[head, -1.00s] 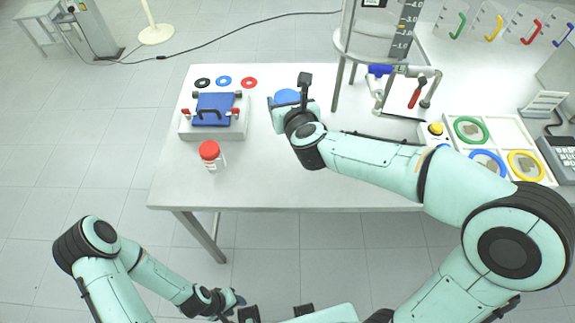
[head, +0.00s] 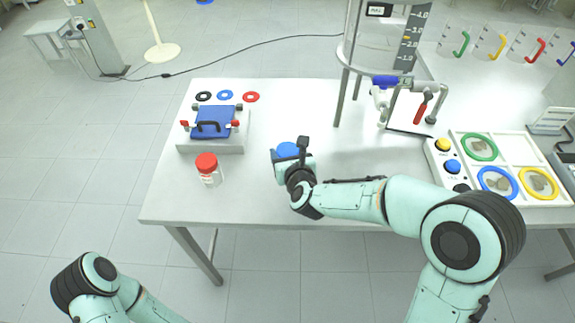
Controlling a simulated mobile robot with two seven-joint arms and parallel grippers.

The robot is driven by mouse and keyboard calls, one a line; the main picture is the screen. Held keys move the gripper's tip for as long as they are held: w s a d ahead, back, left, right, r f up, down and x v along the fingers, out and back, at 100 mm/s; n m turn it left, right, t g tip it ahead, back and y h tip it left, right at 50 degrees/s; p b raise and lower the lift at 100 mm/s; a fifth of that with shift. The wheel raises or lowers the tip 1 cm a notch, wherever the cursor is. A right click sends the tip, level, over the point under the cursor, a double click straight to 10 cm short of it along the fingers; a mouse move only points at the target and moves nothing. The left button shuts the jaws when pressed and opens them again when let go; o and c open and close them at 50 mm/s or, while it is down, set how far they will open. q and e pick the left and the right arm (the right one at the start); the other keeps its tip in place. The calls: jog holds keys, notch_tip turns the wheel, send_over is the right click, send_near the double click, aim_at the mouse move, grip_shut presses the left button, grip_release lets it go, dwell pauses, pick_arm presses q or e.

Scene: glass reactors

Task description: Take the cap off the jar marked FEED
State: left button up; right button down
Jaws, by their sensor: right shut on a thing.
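A jar with a red cap (head: 206,161) stands upright on the table, left of centre. Its label (head: 209,179) is too small to read, and the cap is on. A round blue cap (head: 287,149) shows at my right gripper (head: 284,158), which is shut on the blue-capped jar. The gripper and wrist hide the body below the cap, so I cannot see a label there or whether it touches the table. I cannot tell which jar is marked FEED. My left arm shows at the lower left; its gripper is outside the view.
A glass reactor (head: 385,45) stands at the back. A white tray with coloured rings (head: 512,148) is at right. The front table is clear.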

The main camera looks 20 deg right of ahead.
jog(key=shift+f, duration=2.1)
jog(key=shift+f+b, duration=0.2)
jog(key=shift+b, duration=0.25)
jog(key=shift+c, duration=0.8)
grip_release()
jog(key=shift+r, duration=0.1)
